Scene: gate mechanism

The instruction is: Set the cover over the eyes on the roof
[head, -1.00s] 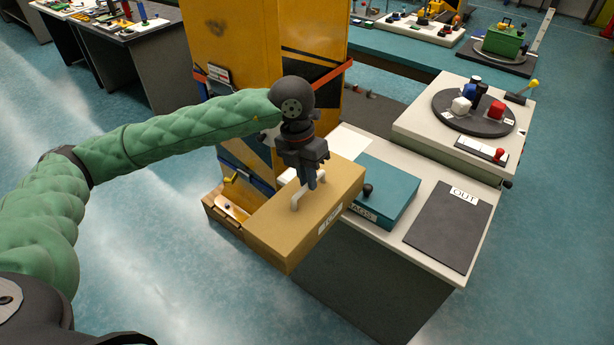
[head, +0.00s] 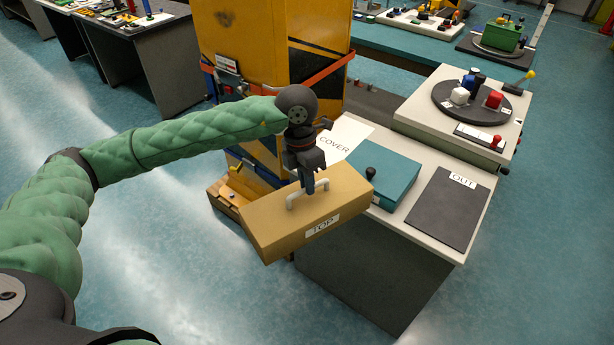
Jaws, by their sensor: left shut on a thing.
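The cover looks to be a tan box (head: 272,228) with a "TOP" label on its near side and a white handle on its upper face. My left gripper (head: 312,186) is shut on that handle and holds the box in the air, in front of the white table's left edge. The box is slightly tilted in the picture. A yellow and black cabinet (head: 245,45) stands behind it. A wooden ledge with small parts (head: 232,192) sits at the cabinet's foot, partly hidden by the box. I cannot make out the eyes or the roof. My right gripper is not in view.
The white table (head: 440,258) holds a white "COVER" sheet (head: 343,138), a teal box with a black knob (head: 385,178) and a dark "OUT" mat (head: 447,208). A round dark turntable (head: 471,101) with coloured blocks stands behind. An orange-red bar (head: 325,72) crosses the cabinet.

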